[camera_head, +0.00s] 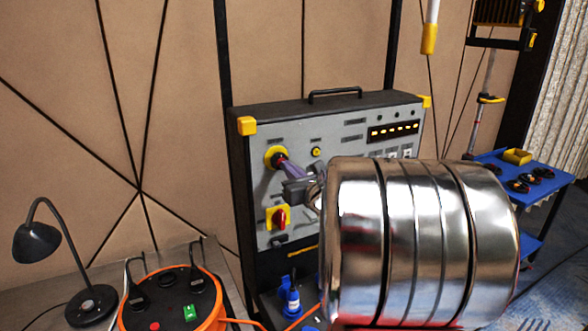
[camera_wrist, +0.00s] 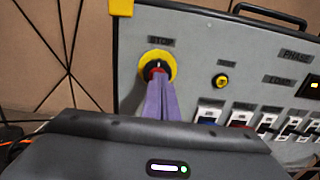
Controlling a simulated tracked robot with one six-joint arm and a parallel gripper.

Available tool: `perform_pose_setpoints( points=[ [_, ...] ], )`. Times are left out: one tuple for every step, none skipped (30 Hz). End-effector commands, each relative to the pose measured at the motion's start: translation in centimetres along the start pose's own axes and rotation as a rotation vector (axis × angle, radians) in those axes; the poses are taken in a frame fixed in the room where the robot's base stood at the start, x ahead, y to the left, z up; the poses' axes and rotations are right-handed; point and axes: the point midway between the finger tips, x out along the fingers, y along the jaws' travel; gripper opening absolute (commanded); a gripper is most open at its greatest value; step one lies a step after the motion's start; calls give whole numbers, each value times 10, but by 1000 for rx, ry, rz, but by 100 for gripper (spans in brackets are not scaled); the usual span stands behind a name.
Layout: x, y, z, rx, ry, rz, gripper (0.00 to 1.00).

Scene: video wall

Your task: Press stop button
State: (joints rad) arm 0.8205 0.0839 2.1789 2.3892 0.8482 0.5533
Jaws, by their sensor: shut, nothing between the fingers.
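The stop button (camera_head: 271,155) sits at the upper left of the grey control panel (camera_head: 350,155). It has a yellow round surround with a dark and red centre. In the wrist view the stop button (camera_wrist: 148,57) is below a label that reads STOP. My gripper (camera_head: 282,161) has purple fingers that are shut and empty. The fingertips also show in the wrist view (camera_wrist: 158,76), lying over the middle of the button and hiding part of it. They are at or very close to the button; I cannot tell whether it is pushed in.
A small yellow button (camera_wrist: 221,80) and a row of switches (camera_wrist: 265,122) are right of the fingers. A red knob on a yellow plate (camera_head: 270,226) is below the stop button. A desk lamp (camera_head: 38,242) and an orange cable reel (camera_head: 210,290) stand at left.

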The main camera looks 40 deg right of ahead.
Motion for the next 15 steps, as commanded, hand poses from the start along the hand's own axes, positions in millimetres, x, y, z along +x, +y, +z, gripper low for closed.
perform_pose_setpoints(
  points=[
    [-4, 4, -2, 0, 6, 7, 0],
    [-9, 4, -2, 1, 5, 8, 0],
    [-15, 4, -1, 2, 3, 8, 0],
    [-20, 5, 0, 2, 1, 8, 0],
    [-24, 4, 1, 2, 0, 8, 0],
    [-31, 4, 1, 3, -1, 6, 0],
    [-35, 4, 2, 3, -2, 6, 0],
    [-41, 3, 3, 2, -3, 4, 0],
    [-48, 2, 2, 2, -3, 3, 0],
    [-53, 1, 3, 2, -3, 2, 0],
    [-58, 1, 3, 3, -4, 1, 0],
    [-65, 0, 2, 3, -3, 0, 0],
    [-70, 0, 3, 2, -4, 0, 0],
    [-75, 0, 3, 2, -5, 0, 0],
    [-81, 0, 3, 2, -4, -1, 0]
  ],
)
